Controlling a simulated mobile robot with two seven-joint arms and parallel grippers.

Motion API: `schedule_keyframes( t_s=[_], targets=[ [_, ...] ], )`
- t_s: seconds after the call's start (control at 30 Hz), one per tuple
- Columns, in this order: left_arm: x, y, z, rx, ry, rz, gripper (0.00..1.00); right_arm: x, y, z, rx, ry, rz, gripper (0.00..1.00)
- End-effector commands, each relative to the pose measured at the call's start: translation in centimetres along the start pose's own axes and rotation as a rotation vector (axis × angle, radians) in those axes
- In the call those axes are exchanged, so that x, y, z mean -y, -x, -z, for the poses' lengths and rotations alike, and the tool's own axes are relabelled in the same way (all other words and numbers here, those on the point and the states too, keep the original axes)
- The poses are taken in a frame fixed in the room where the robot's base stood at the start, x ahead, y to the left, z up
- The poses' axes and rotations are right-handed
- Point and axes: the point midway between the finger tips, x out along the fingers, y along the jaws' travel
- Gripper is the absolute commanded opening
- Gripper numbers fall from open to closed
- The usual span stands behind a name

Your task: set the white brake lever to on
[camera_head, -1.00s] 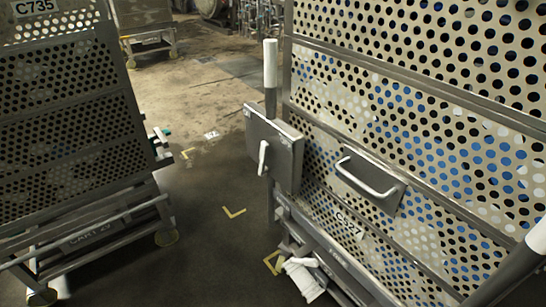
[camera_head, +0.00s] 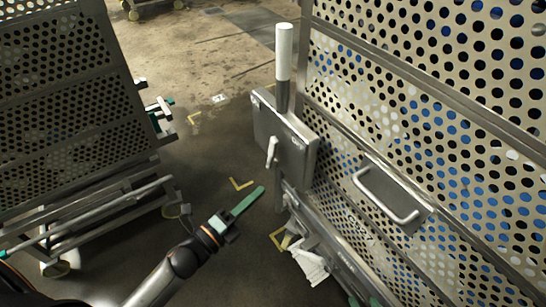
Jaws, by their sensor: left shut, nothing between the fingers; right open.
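The white brake lever (camera_head: 271,152) is a short handle on the front of a grey metal box (camera_head: 293,145) fixed to the corner of the right cart. It stands nearly upright, leaning slightly. Small markings on the box are too small to read. My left gripper (camera_head: 251,199) has green fingers, shut and empty. In the picture it is below and a little left of the lever, with floor showing between them, apart from the lever. My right gripper is not in view.
The right cart has a perforated side panel (camera_head: 440,110), a white-sleeved post (camera_head: 284,55) just above the box and a white handle (camera_head: 388,195). Another perforated cart (camera_head: 65,95) stands at left. Dark floor with yellow marks (camera_head: 240,184) lies between them.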

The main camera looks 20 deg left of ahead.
Motion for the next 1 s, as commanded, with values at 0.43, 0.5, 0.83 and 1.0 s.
schedule_keyframes(
  t_s=[0.43, 0.5, 0.83, 1.0],
  targets=[
    [0.1, -8.4, 0.0, 0.002, 0.004, 0.002, 0.0, 0.0, -0.1, -0.1, 0.0, 0.0, 0.0, 0.5],
    [0.1, -9.2, -0.5, 0.002, 0.001, -0.001, 0.0, 0.0, 0.0, 0.0, 0.0, 0.0, 0.0, 0.5],
    [0.0, -9.8, -3.8, 0.001, 0.006, -0.001, 0.0, -0.1, 0.1, 0.2, -0.005, -0.001, -0.002, 0.5],
    [0.0, -9.8, -3.9, 0.002, 0.007, -0.001, 0.0, -0.1, 0.1, 0.2, -0.005, -0.001, -0.003, 0.5]
  ],
)
